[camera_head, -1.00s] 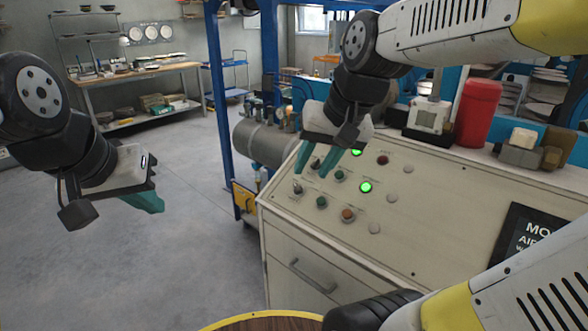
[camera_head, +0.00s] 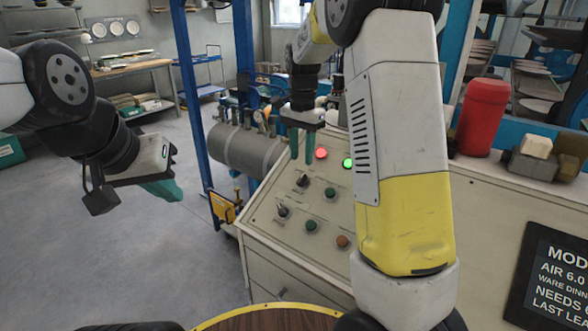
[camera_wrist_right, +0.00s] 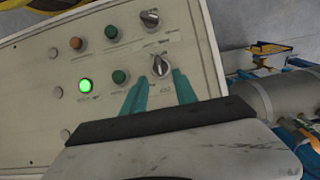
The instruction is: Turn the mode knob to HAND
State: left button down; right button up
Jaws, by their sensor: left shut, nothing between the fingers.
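The control panel (camera_head: 265,222) carries two dark selector knobs with pale handles: a rear knob (camera_head: 303,180) and a front knob (camera_head: 283,210). Their labels are too small to read, so I cannot tell which is the mode knob. My right gripper (camera_head: 302,160) points down above the rear knob. In the right wrist view its teal fingers (camera_wrist_right: 160,85) are apart, with the rear knob (camera_wrist_right: 160,66) just beyond the gap between them; contact is not visible. The front knob (camera_wrist_right: 149,17) lies farther off. My left gripper (camera_head: 168,189) is shut and empty, away from the panel at left.
Beside the knobs are green buttons (camera_head: 328,195), an orange button (camera_head: 342,240) and lit red (camera_head: 321,153) and green (camera_head: 347,162) lamps. A grey tank (camera_head: 245,148) and blue post (camera_head: 190,100) stand behind left. A red canister (camera_head: 484,118) stands at right.

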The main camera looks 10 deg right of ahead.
aim_at(301, 177)
notch_tip(301, 177, down, 7)
dwell(0.3)
grip_shut()
